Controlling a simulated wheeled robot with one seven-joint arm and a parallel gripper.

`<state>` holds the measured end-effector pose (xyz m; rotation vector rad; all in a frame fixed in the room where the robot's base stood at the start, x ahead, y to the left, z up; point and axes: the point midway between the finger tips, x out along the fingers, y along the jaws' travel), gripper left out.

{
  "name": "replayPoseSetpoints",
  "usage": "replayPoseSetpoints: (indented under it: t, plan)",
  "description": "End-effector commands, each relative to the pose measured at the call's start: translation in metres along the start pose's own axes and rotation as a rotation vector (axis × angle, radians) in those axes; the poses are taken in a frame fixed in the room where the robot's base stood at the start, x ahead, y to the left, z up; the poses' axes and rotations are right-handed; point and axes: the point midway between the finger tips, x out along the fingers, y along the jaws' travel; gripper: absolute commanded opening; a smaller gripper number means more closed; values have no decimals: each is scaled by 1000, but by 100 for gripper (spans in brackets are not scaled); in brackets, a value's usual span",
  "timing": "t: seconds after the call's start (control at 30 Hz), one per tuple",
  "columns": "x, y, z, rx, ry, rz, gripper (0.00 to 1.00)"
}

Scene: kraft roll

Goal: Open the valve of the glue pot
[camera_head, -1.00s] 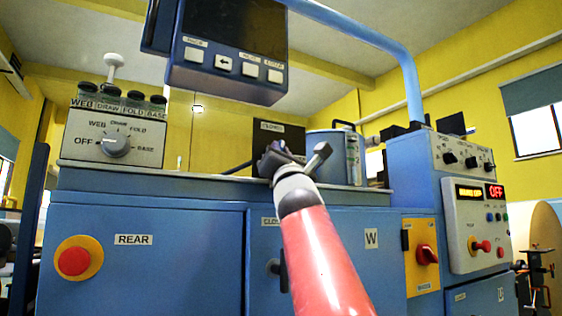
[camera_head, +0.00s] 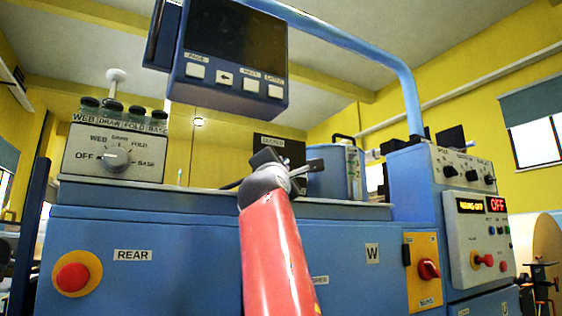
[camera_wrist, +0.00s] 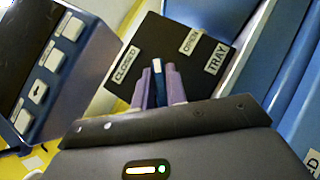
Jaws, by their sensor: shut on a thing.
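A dark plate with CLOSED, OPEN and TRAY labels (camera_wrist: 165,45) fills the upper middle of the wrist view. Part of it shows behind my arm in the head view (camera_head: 292,150). My gripper (camera_wrist: 160,80) is in front of this plate, its two purple-grey fingers shut on a narrow blue valve handle (camera_wrist: 157,68) with a pale tip. The handle's base is hidden, and I cannot tell its exact setting. A blue canister (camera_head: 326,183), which looks like the glue pot, stands on the machine top just right of my gripper. My red arm reaches up from below.
A screen with push buttons (camera_head: 229,55) hangs above left of my arm. A selector box (camera_head: 115,158) stands on the left of the machine top. A yellow plate with a red rotary switch (camera_head: 425,270) and a control panel (camera_head: 480,235) are at right.

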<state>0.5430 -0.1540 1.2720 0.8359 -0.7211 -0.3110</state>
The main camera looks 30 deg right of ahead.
Motion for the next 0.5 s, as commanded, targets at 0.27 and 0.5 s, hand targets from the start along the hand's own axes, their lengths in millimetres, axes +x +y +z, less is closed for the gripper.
replayPoseSetpoints:
  t: [0.27, 0.5]
  plan:
    - [4, 7, 1, 187, 5, -189, 0]
    - [4, 6, 1, 330, 4, -332, 0]
